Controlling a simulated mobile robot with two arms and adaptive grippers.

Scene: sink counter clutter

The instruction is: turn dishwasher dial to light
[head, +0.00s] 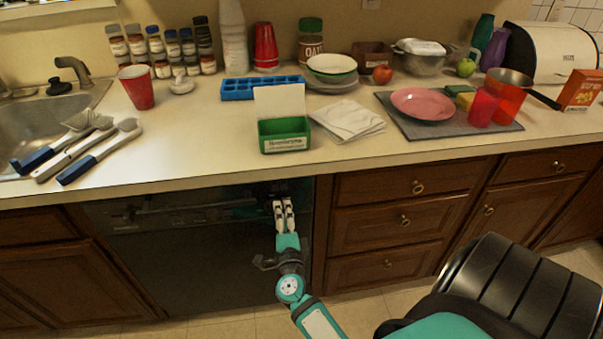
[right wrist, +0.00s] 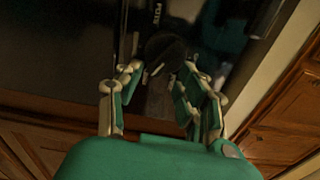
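The dishwasher (head: 185,265) is the dark-fronted appliance under the counter, left of the drawers. My right gripper (head: 284,205) is at the upper right of its front, by the control strip. In the right wrist view the round black dial (right wrist: 165,48) has a pale pointer mark, with partly readable white lettering above it. The fingertips of my right gripper (right wrist: 163,70) are apart, one on each side of the dial's near edge. I cannot tell whether they touch it. The word "light" cannot be read. My left gripper is not in view.
The counter edge (head: 230,178) overhangs the dishwasher just above my right gripper. Wooden drawers (head: 380,225) with knobs stand close on the right. A green box (head: 284,135) sits on the counter above. The floor in front of the dishwasher is clear.

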